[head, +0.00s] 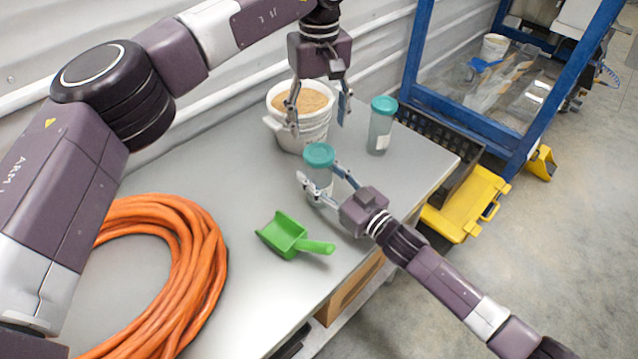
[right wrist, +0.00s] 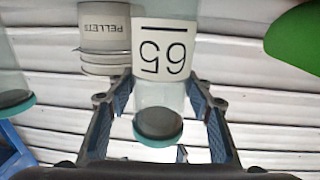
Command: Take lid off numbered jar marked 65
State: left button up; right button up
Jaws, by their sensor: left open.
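The jar marked 65 (right wrist: 164,48) has a clear body, a white label and a teal lid (head: 319,154). It stands upright on the grey table in the head view and appears upside down in the right wrist view. My right gripper (head: 322,177) has its fingers on both sides of the jar, below the lid. Whether its pads press on the jar I cannot tell. My left gripper (head: 318,112) is open and empty, pointing down above and behind the lid, in front of the white bucket.
The white pellet bucket (head: 283,137) stands behind the jar. A second teal-lidded jar (head: 380,128) is to the right. A green scoop (head: 284,235) and coiled orange hose (head: 207,262) lie on the table (head: 261,183). A black crate (head: 434,137) and yellow case (head: 466,203) sit beyond its right edge.

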aim_at(320, 152)
grip_shut()
pick_arm(q)
jog(key=m, duration=0.4)
jog(key=shift+m, duration=0.4)
jog(key=m, duration=0.4)
jog(key=shift+f, duration=4.05)
